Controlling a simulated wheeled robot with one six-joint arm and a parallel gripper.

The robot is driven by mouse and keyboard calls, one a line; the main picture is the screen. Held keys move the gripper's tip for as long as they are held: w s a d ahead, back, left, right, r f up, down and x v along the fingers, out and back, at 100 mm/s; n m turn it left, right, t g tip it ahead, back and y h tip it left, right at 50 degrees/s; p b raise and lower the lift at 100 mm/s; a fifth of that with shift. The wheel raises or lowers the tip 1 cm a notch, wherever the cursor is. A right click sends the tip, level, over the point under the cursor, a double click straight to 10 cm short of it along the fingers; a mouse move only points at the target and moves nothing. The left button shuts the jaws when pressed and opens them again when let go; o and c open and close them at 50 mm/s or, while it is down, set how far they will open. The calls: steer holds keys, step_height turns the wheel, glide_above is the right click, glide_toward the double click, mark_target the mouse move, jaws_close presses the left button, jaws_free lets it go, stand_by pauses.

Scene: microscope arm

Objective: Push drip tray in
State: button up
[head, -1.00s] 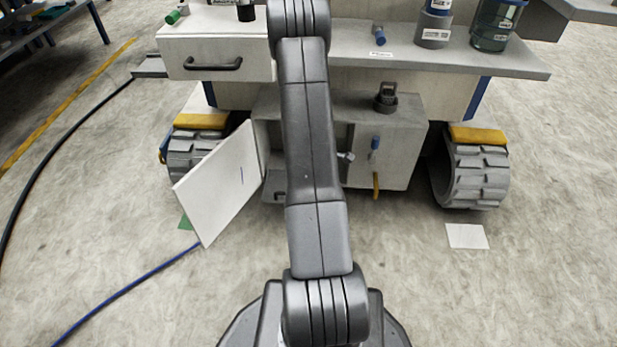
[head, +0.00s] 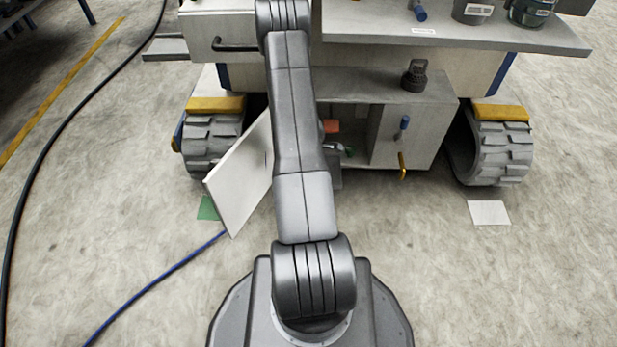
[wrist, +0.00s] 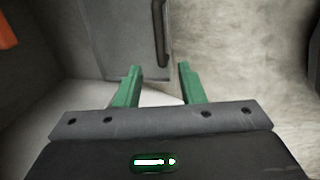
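In the wrist view, a flat grey panel (wrist: 120,40) with a dark bar handle (wrist: 160,32) lies ahead of my fingers; it looks like the drip tray's front. In the head view, a small grey piece (head: 335,178) shows low at the cabinet's open compartment, perhaps part of the tray; my arm hides most of it. My gripper (wrist: 160,78) has two green fingers set apart with nothing between them. Its fingertips appear close to the panel, but contact cannot be told. In the head view, a bit of green finger shows in the compartment opening.
The white cabinet door (head: 240,178) hangs open left of my arm. An orange-red object (head: 331,126) is inside the compartment. The cabinet (head: 425,130) carries a blue knob and yellow handle. Tracks (head: 500,150) flank it. A blue cable (head: 155,283) lies on the floor.

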steer(key=f+b, duration=0.1)
steer(key=f, duration=0.1)
steer(key=w+f+b, duration=0.1)
steer(key=f, duration=0.5)
steer(key=shift+w+f+b, duration=0.2)
steer(key=shift+w+b, duration=0.1)
steer(key=shift+b, duration=0.1)
jaws_close()
steer(key=shift+r, duration=0.1)
